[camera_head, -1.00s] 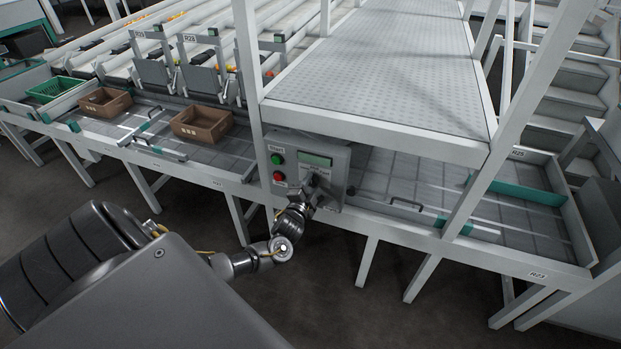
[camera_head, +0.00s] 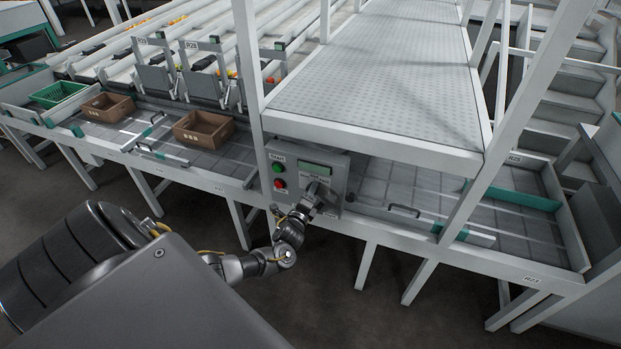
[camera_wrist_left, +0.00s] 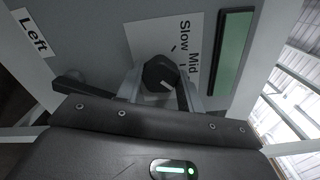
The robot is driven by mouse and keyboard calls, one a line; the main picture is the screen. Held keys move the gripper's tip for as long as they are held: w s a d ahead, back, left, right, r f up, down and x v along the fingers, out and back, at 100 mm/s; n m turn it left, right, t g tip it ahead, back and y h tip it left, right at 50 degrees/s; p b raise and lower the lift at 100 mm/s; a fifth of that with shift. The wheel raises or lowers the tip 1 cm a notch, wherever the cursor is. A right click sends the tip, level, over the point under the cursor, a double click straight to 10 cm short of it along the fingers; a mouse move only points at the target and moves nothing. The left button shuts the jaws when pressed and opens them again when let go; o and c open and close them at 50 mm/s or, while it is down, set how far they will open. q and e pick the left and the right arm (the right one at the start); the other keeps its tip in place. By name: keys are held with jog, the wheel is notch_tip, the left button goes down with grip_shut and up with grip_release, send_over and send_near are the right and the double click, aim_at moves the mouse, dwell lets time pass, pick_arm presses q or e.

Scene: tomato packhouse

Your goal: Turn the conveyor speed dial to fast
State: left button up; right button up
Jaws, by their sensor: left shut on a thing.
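The grey control box (camera_head: 334,192) is fixed to the front of the conveyor frame, with a green Start button, a red button and a green display (camera_head: 314,168). The black speed dial (camera_wrist_left: 161,72) sits on a white label (camera_wrist_left: 190,35) in the left wrist view, where "Slow" and "Mid" are readable. No "Fast" mark is visible, and I cannot tell the dial's pointer setting. My left gripper (camera_head: 313,190) is at the box, and its fingers are shut on the dial, one on each side. It also shows in the left wrist view (camera_wrist_left: 160,92). My right gripper is out of view.
A black lever-like part (camera_wrist_left: 70,82) and a "Left" label (camera_wrist_left: 34,32) are beside the dial. A white post (camera_head: 252,80) rises left of the box. Brown crates (camera_head: 203,128) and a green crate (camera_head: 58,94) stand on the left trays. A perforated platform (camera_head: 390,75) overhangs the box.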

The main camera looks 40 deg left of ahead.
pick_arm(q)
jog(key=shift+m, duration=0.4)
jog(key=o, duration=1)
jog(key=v, duration=1)
jog(key=shift+s, duration=0.35)
jog(key=shift+d, duration=0.2)
